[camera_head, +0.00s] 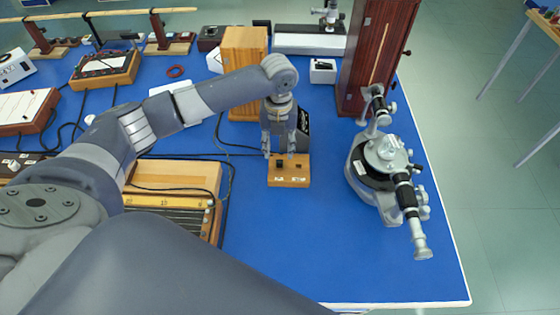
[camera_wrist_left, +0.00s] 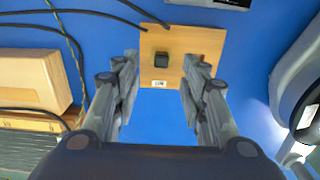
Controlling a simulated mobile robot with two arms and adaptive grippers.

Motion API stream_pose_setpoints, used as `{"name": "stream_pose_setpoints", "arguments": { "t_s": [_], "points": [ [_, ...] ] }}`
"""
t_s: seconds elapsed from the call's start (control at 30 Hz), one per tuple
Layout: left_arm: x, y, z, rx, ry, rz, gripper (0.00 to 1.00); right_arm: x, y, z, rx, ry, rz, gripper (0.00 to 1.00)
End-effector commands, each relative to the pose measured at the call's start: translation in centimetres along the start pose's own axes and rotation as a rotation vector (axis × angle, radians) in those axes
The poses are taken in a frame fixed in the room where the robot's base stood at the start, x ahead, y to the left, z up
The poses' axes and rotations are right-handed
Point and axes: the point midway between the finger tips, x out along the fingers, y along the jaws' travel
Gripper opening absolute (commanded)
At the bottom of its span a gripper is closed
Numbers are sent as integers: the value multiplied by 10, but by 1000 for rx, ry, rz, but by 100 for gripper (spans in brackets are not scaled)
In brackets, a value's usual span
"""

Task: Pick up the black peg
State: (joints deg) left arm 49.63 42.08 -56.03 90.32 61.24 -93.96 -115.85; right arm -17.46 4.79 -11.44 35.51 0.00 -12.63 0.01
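The black peg (camera_head: 280,163) stands on a small wooden block (camera_head: 274,180) in the middle of the blue bench. In the left wrist view the black peg (camera_wrist_left: 162,60) appears as a dark square on the wooden block (camera_wrist_left: 205,40), above a small white label. My left gripper (camera_head: 279,152) points down over the block. Its fingers are open, and the left wrist view shows the left gripper (camera_wrist_left: 159,62) with one finger on each side of the peg, with gaps between. Nothing is held. My right gripper is not in view.
A metal spectrometer (camera_head: 380,165) stands to the right of the block. A wooden box (camera_head: 243,60) and a tall dark wooden cabinet (camera_head: 378,45) stand behind. A wooden resistance box (camera_head: 175,178) and black cables lie to the left. The front right bench surface is clear.

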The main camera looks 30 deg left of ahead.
Motion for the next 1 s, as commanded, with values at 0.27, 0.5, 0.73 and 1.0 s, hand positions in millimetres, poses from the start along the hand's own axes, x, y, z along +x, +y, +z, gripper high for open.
{"name": "stream_pose_setpoints", "arguments": {
  "t_s": [0.27,0.5,0.73,1.0],
  "points": [
    [27,-1,-2,0,4,2,40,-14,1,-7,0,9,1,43],
    [56,-1,-1,0,0,0,40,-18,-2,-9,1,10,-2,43],
    [57,-1,-1,1,-1,0,40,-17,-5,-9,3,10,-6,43],
    [57,-1,0,0,-1,0,0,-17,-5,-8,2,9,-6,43]
  ]
}}
